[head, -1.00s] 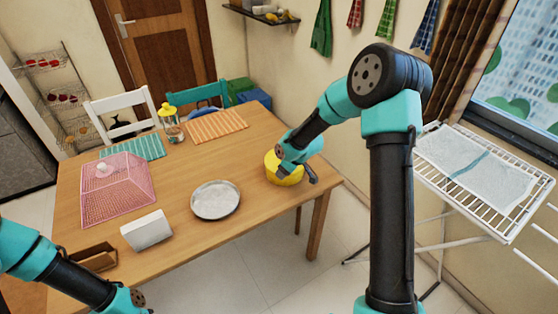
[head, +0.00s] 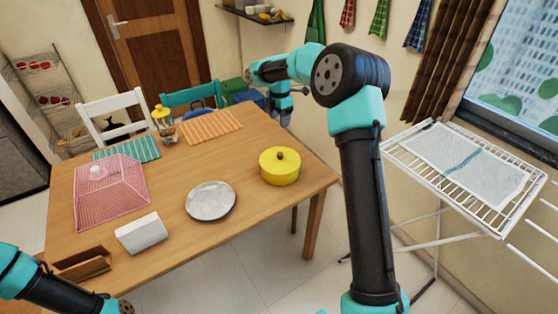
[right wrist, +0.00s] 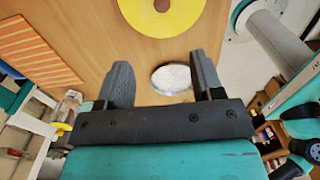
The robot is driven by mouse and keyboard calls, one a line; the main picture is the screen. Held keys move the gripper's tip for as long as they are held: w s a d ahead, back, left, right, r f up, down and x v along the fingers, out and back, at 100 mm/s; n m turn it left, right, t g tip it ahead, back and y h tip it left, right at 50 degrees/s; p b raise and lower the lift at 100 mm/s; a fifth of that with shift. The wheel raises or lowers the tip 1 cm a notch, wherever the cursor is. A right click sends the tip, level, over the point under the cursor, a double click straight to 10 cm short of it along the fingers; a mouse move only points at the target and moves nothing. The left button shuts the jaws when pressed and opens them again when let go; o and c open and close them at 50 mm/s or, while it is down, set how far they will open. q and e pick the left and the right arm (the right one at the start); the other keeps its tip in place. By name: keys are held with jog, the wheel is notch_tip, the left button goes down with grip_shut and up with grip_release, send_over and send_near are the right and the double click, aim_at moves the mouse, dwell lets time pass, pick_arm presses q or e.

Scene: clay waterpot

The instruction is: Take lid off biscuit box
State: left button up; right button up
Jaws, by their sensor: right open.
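The biscuit box (head: 279,170) is a round yellow box on the right part of the table. Its lid (head: 273,158) is on it, with a small brown knob (head: 281,155) on top. My right gripper (head: 284,118) is open and empty, up behind the box and apart from it. In the right wrist view the yellow lid (right wrist: 180,22) shows at the top edge, beyond the open fingers (right wrist: 160,72). My left arm shows at the bottom left of the head view, with its gripper out of the frame.
On the table (head: 165,185) are a grey plate (head: 210,201), a pink mesh cover (head: 110,195), a white block-like item (head: 141,233), a jar (head: 164,126) and an orange striped mat (head: 210,127). A drying rack (head: 400,155) stands at the right.

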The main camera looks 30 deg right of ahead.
send_near(280, 153)
notch_tip(280, 153, down, 5)
jog(key=shift+w+f, duration=0.15)
dwell(0.5)
jog(key=shift+s+f, duration=0.2)
jog(key=shift+f, duration=2.4)
jog(key=c, duration=1)
